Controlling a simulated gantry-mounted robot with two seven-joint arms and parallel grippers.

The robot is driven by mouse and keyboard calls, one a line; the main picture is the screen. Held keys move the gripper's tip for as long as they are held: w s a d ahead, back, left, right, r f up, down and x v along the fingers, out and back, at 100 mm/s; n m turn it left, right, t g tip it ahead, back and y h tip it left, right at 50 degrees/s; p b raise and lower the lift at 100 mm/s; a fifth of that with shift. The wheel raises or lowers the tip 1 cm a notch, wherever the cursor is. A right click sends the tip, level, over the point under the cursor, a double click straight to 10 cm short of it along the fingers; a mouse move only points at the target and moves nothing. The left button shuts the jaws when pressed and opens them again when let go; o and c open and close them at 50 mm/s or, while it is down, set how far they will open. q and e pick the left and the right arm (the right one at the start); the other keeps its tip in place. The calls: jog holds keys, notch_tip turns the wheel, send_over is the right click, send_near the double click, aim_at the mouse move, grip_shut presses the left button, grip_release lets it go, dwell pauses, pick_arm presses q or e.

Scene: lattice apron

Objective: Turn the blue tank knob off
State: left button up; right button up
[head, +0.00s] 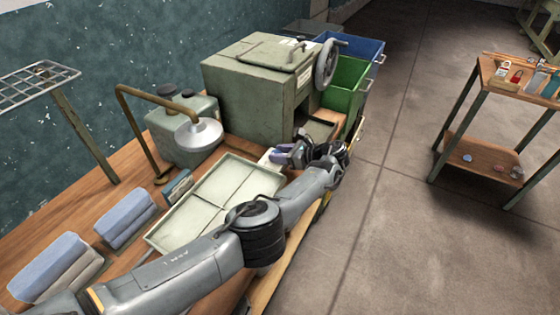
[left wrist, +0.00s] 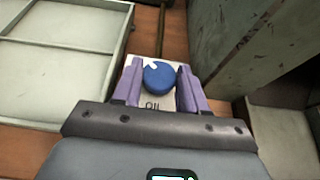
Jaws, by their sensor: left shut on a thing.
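The blue tank knob (left wrist: 158,77) shows in the left wrist view, on a pale plate (left wrist: 155,103) lettered "OIL". A white mark on the knob points to the upper left. My left gripper (left wrist: 160,80) has its two purple fingers on either side of the knob and is shut on it. In the head view my left gripper (head: 288,153) is at the bench's front edge, by the green machine. There the knob is mostly hidden by the gripper. My right gripper is not in view.
A pale divided tray (head: 152,240) lies left of the gripper; its edge shows in the left wrist view (left wrist: 118,45). The green machine (head: 232,95) with a handwheel (head: 326,65) stands behind. Green (head: 347,82) and blue (head: 368,48) bins stand beyond. The floor at right is clear up to a cart (head: 480,110).

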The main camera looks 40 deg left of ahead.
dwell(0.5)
pick_arm(q)
jog(key=o, duration=1)
jog(key=shift+d+r, duration=0.1)
jog(key=shift+w+d+r, duration=0.15)
jog(key=shift+d+r, duration=0.05)
jog(key=shift+d, duration=0.35)
jog(key=b+v, duration=0.1)
jog(key=v, duration=0.3)
jog(key=shift+w+d, duration=0.1)
jog(key=shift+d, duration=0.1)
jog(key=b+v, duration=0.3)
jog(key=shift+d+f, duration=0.15)
jog(key=shift+d, duration=0.1)
jog(key=shift+w+d+r+b, duration=0.15)
jog(key=shift+d+r+b, duration=0.4)
jog(key=shift+d+b, duration=0.2)
